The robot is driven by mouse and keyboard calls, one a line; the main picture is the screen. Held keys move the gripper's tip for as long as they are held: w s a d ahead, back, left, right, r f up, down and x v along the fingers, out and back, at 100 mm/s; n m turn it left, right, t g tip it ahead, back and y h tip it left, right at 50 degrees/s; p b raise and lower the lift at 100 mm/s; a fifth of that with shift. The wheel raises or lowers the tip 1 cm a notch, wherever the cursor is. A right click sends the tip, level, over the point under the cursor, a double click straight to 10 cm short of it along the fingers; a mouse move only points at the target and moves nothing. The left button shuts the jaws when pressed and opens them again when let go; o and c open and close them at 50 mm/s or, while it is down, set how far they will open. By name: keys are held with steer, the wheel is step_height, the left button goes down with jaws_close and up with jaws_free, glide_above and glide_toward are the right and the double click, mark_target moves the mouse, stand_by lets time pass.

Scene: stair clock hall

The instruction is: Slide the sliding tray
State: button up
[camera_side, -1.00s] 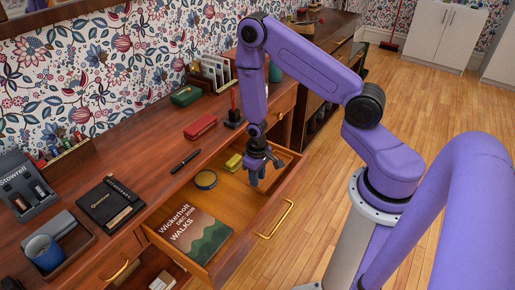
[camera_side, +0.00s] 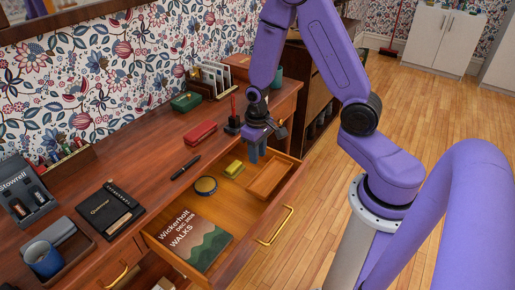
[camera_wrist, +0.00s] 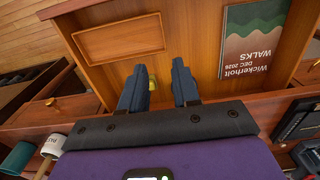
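The sliding tray (camera_side: 269,180) is a shallow, empty wooden tray at the right end of the open drawer (camera_side: 222,254). In the wrist view the tray (camera_wrist: 120,40) lies at the upper left, beyond my fingertips. My gripper (camera_side: 258,154) is above the back of the drawer, behind the tray and apart from it. In the wrist view its two dark fingers (camera_wrist: 158,72) are spread with nothing held between them.
The desktop behind holds a pen (camera_side: 186,167), a red case (camera_side: 200,132) and a black stand (camera_side: 233,125). Open floor lies in front.

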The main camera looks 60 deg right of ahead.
steer(key=shift+r, duration=0.6)
steer(key=s+a+r+n, duration=0.7)
steer(key=s+a+r, duration=0.2)
steer(key=s+r+n, duration=0.5)
steer(key=s+r, duration=0.1)
steer(key=s, duration=0.5)
steer(key=shift+s+a+r+n, duration=0.25)
steer(key=shift+s+a+n, duration=0.05)
